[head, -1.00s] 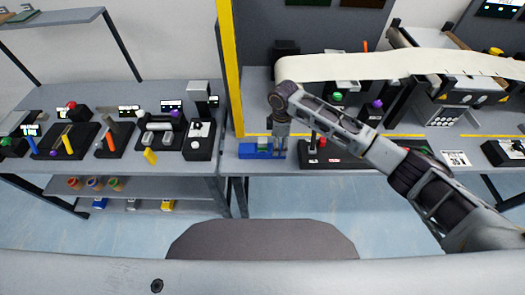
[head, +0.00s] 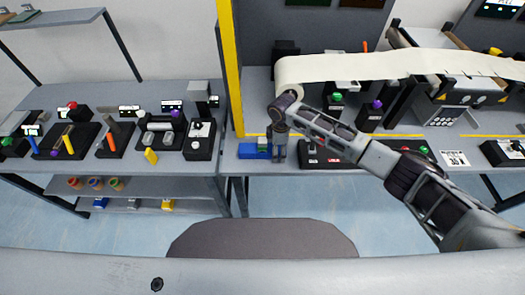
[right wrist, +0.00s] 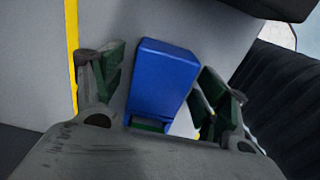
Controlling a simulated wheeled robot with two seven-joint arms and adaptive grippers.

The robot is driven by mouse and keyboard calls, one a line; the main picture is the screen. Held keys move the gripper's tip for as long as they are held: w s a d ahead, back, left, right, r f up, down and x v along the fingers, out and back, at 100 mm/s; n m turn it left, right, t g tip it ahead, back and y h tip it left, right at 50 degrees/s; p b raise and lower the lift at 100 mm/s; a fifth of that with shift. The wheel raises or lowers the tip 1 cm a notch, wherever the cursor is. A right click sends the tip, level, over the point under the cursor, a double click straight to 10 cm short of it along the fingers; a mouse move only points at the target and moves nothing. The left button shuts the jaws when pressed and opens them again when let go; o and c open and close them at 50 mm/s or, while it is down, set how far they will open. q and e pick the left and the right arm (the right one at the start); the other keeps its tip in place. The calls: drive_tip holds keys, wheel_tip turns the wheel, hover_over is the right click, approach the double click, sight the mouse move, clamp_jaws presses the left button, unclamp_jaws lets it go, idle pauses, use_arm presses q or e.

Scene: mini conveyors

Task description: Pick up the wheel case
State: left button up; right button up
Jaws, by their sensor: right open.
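The wheel case appears to be the small blue block (head: 250,150) at the front left of the right-hand table. In the right wrist view the blue case (right wrist: 165,82) lies between the two fingers of my right gripper (right wrist: 160,90), with space on both sides. My right gripper (head: 279,163) is open and sits just right of the case in the head view. The near end of the case is partly hidden by the gripper body in the wrist view. My left gripper is not in view.
A black control panel (head: 325,160) lies right of the gripper. A yellow post (head: 232,70) stands behind the case at the left. A conveyor with a pale belt (head: 400,65) is at the back. The left table (head: 90,165) holds several black devices.

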drive_tip(key=c, duration=1.3)
drive_tip(key=shift+r, duration=0.15)
drive_tip(key=shift+r+b, duration=0.3)
drive_tip(key=shift+r, duration=4.6)
drive_tip(key=shift+f, duration=0.15)
drive_tip(key=shift+f+b, duration=0.95)
drive_tip(key=shift+f, duration=3.25)
drive_tip(key=shift+s+f, duration=0.1)
drive_tip(key=shift+f, duration=0.7)
